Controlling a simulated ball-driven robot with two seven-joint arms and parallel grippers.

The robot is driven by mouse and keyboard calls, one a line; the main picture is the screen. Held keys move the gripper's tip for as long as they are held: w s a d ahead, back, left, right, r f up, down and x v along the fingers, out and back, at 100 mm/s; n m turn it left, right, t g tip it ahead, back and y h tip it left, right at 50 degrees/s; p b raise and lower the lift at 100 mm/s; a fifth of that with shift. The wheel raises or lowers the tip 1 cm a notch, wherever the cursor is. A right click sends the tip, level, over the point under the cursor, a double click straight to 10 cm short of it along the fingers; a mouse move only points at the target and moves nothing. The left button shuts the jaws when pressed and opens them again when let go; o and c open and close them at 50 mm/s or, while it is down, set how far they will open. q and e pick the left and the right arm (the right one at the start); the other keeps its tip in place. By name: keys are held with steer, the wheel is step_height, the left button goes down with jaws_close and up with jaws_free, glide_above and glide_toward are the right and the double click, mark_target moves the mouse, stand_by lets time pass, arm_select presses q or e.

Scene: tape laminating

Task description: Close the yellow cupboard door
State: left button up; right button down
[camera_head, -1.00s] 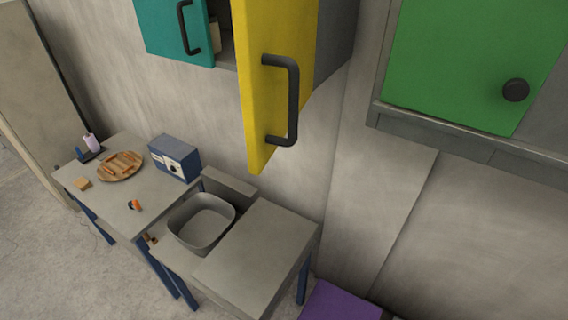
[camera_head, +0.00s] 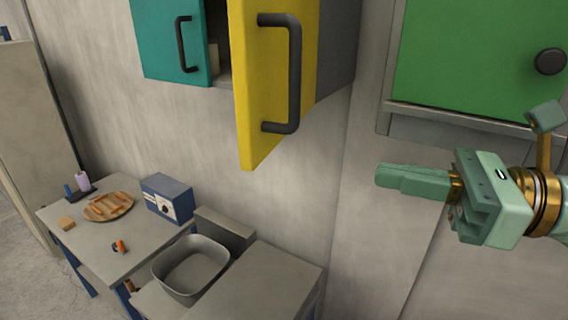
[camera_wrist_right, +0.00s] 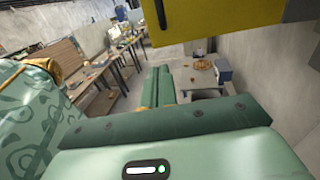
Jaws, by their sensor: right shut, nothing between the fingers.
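The yellow cupboard door (camera_head: 258,90) stands open in the head view, swung out from the wall cupboard, with a dark bar handle (camera_head: 294,75) on its face. My right gripper (camera_head: 380,176) comes in from the right, its fingers together and empty. It is to the right of the door and a little below its lower edge, apart from it in the picture. In the right wrist view the yellow door (camera_wrist_right: 215,20) shows at the top, beyond and above the closed fingers (camera_wrist_right: 160,68), with part of its handle at the upper left. My left gripper is not in view.
A teal door (camera_head: 168,42) is left of the yellow one, and a green cupboard door (camera_head: 465,55) is to the right. Below are a table with a food plate (camera_head: 108,207), a blue box (camera_head: 167,198) and a grey basin (camera_head: 190,268). The wall space under the cupboards is clear.

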mark_target(260, 151)
steer(key=p+x, duration=0.6)
steer(key=x, duration=0.7)
steer(key=shift+r+p, duration=0.1)
steer(key=shift+p, duration=0.25)
steer(key=shift+w+a, duration=0.2)
steer(key=shift+a, duration=0.15)
